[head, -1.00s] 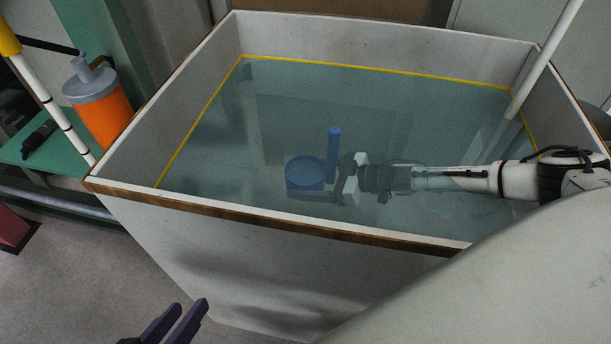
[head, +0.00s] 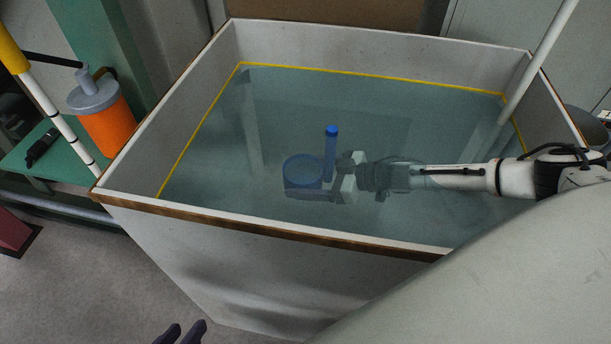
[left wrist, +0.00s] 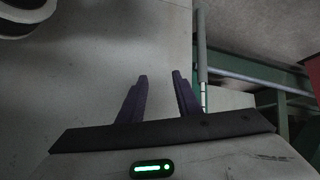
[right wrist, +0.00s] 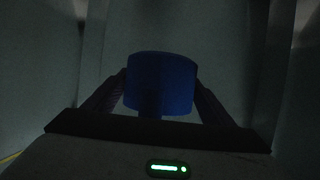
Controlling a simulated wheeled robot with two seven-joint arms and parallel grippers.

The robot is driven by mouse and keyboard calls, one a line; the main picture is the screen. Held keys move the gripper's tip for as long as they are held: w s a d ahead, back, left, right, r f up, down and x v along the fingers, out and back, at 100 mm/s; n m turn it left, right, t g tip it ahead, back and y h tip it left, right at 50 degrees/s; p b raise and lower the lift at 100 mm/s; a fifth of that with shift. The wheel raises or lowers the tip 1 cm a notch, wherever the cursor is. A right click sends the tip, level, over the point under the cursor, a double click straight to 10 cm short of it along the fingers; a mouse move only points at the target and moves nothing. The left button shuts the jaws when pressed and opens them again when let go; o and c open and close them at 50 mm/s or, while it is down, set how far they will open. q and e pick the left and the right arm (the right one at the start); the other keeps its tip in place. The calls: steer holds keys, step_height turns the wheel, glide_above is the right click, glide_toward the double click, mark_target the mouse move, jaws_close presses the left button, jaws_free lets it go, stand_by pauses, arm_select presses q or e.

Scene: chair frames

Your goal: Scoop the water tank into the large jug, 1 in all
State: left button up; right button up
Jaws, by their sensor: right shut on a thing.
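The water tank (head: 530,82) is a large pale box with a brown-edged rim, filled with greenish water (head: 400,120). A blue scoop (head: 303,170) with an upright handle sits in the water near the front middle; its round cup looks submerged. My right gripper (head: 347,178) reaches in from the right and is shut on the scoop. The blue scoop (right wrist: 161,84) also shows between its fingers in the right wrist view. My left gripper (head: 182,332) is open and empty in front of the tank, low in the head view; its parted fingers (left wrist: 159,75) show in the left wrist view.
An orange container with a grey top (head: 107,120) stands on a green bench (head: 62,165) left of the tank; I cannot tell whether it is the large jug. A white pole (head: 545,55) slants into the tank's right side. Grey floor (head: 80,270) is clear in front.

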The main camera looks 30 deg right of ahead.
steer(key=shift+r+p, duration=0.4)
steer(key=shift+r, duration=0.45)
step_height(320, 180, up, 2)
steer(key=shift+r+p, duration=0.15)
steer(key=shift+p, duration=1.05)
step_height(320, 180, up, 3)
steer(key=p, duration=0.3)
step_height(320, 180, up, 3)
steer(key=p, duration=0.3)
steer(key=shift+r, duration=0.15)
step_height(320, 180, up, 5)
steer(key=p, duration=0.5)
arm_select(q)
steer(key=s+a+r+y+p, duration=0.1)
steer(key=a+r+p, duration=0.2)
steer(key=r+p, duration=0.6)
steer(key=s+a+r+n+t+y+p, duration=0.1)
steer(key=a+r+p, duration=0.3)
steer(key=r+p, duration=0.6)
step_height(320, 180, up, 2)
steer(key=shift+s+r, duration=0.25)
steer(key=shift+s, duration=0.35)
arm_select(e)
step_height(320, 180, up, 21)
glide_above(305, 169)
